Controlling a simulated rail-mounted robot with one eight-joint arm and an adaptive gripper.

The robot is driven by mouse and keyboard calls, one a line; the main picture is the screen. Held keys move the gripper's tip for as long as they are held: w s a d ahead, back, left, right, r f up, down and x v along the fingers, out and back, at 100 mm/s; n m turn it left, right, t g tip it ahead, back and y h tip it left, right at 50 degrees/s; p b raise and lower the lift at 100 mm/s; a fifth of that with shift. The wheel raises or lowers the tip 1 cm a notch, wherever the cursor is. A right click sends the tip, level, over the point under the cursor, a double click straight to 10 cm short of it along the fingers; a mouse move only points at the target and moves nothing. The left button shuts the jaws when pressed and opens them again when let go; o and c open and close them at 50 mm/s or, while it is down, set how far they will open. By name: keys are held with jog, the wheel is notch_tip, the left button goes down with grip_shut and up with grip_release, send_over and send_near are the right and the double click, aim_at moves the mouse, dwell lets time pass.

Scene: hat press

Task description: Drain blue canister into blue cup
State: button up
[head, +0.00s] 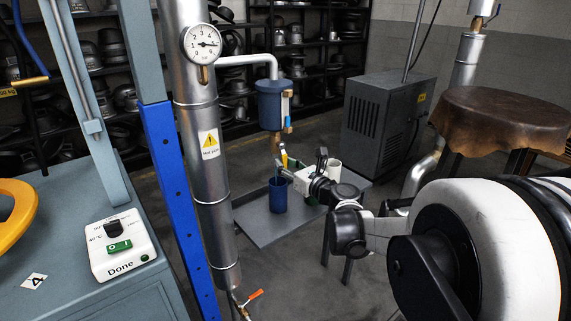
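The blue canister (270,105) hangs from a silver pipe in the middle of the head view, with a clear sight tube on its right side. A brass outlet shows below it. A small yellow piece (284,157) shows under the outlet, close to my gripper; I cannot tell what it belongs to. The blue cup (277,197) stands upright on the grey tray table, below the canister. My gripper (279,166) is just above the cup and below the canister. Its fingers are small and partly hidden, so I cannot tell whether they are open or hold anything.
A thick silver pipe (208,150) with a gauge stands left. A brown leather-covered stool (500,118) is at right. The tray's front left (250,222) is bare.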

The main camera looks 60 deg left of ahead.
jog(key=o, duration=0.4)
jog(key=shift+o, duration=0.2)
jog(key=w+d, duration=0.1)
jog(key=d, duration=1.1)
jog(key=shift+w, duration=0.2)
